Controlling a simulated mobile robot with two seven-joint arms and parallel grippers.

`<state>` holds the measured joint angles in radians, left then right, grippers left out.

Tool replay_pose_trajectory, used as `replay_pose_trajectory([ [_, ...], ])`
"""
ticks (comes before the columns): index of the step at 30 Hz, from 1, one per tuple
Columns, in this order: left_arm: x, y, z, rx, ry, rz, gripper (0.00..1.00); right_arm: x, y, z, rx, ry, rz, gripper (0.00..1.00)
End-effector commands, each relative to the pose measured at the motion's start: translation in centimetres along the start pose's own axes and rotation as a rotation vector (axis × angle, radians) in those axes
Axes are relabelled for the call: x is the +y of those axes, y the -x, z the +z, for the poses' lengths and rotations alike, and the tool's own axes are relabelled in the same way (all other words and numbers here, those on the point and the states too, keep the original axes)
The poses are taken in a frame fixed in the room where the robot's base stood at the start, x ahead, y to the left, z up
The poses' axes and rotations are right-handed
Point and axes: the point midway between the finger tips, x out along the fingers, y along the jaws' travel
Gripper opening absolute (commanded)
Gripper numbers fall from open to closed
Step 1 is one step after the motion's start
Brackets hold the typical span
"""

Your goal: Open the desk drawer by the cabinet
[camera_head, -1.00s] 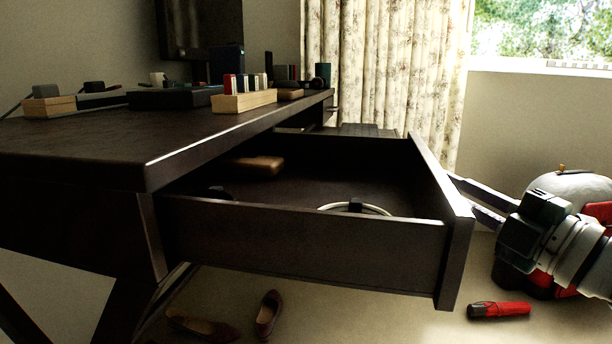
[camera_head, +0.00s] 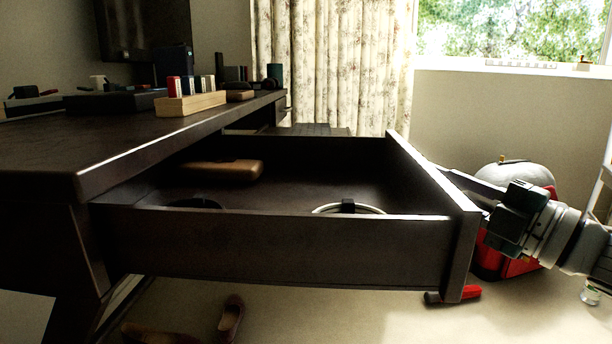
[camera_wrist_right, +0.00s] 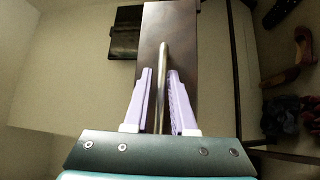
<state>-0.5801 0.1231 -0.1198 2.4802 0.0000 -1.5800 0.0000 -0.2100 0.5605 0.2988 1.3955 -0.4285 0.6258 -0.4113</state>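The dark wooden desk drawer (camera_head: 290,246) is pulled well out of the desk in the head view, and I see into it. Its front panel (camera_head: 463,250) faces right. My right gripper (camera_head: 470,192) is at the outer side of this panel. Exact contact is hard to tell. My left gripper is in no view. No cabinet can be made out clearly.
The drawer holds a brown case (camera_head: 222,170) and a pale ring-shaped item (camera_head: 348,208). The desk top (camera_head: 120,140) carries several small items. Shoes (camera_head: 230,320) and a red object (camera_head: 462,294) lie on the floor. A red and white item (camera_head: 515,178) stands behind my right arm.

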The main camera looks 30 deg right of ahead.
Motion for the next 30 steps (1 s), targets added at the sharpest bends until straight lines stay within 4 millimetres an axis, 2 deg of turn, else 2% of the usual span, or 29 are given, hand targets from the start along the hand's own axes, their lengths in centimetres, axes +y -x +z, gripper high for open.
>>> replay_pose_trajectory([
  [8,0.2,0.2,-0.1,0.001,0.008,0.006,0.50,-0.1,0.4,0.0,-0.001,-0.001,-0.002,0.24],
  [11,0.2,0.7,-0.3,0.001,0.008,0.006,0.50,0.0,1.6,0.0,-0.002,-0.003,-0.005,0.24],
  [21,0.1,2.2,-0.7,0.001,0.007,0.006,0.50,0.0,8.2,0.0,-0.003,-0.002,-0.005,0.24],
  [25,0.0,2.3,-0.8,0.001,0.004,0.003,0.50,0.0,9.5,0.0,-0.002,0.000,-0.002,0.24],
  [30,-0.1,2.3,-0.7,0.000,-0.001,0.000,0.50,0.0,10.0,0.0,0.000,0.001,0.000,0.24],
])
